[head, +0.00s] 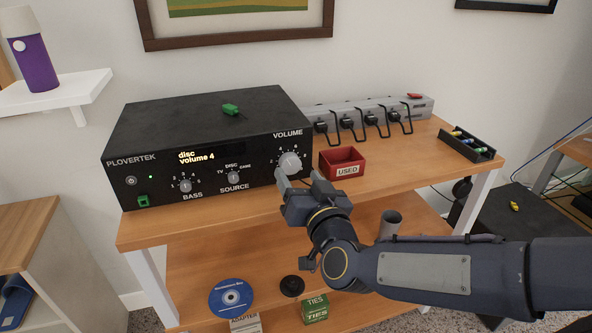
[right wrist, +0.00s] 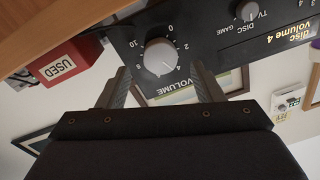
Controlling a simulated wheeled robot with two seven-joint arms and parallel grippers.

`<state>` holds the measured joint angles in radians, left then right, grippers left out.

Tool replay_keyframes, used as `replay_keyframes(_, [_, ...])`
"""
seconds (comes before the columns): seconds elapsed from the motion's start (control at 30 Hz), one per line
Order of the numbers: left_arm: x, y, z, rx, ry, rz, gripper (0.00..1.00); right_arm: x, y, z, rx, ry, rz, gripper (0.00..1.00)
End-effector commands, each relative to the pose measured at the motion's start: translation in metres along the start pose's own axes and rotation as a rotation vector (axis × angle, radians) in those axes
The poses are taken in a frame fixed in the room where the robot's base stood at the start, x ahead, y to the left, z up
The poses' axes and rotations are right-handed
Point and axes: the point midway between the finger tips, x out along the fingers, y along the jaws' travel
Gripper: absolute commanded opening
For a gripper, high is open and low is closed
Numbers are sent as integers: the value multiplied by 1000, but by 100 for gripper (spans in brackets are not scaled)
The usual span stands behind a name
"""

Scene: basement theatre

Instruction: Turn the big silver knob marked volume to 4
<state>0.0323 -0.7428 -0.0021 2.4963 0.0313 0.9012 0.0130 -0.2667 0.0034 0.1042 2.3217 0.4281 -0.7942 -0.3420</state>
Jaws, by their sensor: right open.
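The big silver volume knob (head: 290,162) is on the right of the black Plovertek amplifier's front (head: 150,170). The amplifier's display (head: 197,156) reads "disc" and "volume 4". My right gripper (head: 297,179) is open in front of the knob, at its lower right in the head view. In the right wrist view the knob (right wrist: 160,57) shows between and just beyond the spread fingertips (right wrist: 160,70), with a gap on both sides. The fingers appear clear of it. The exact direction of the knob's pointer is hard to read. My left gripper is not in view.
Smaller bass (head: 185,186) and source (head: 233,178) knobs are left of the volume knob. A red "USED" box (head: 342,162) stands close on the right, before a power strip (head: 340,112) with several plugs. A green block (head: 230,109) lies on the amplifier.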

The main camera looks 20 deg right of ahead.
Motion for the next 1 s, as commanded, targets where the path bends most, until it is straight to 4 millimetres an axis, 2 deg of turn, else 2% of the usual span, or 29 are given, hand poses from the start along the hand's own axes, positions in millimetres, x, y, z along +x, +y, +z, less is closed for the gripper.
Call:
replay_keyframes(0.1, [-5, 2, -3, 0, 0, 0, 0, -22, -1, -2, -1, 0, -3, 60])
replay_keyframes(0.3, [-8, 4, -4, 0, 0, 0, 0, -44, -1, -1, -1, 1, -1, 60])
replay_keyframes(0.83, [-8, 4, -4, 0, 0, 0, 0, -48, 0, 0, 1, -4, -3, 60])
replay_keyframes(1.0, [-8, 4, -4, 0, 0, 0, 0, -56, 4, 8, 21, -104, -42, 60])
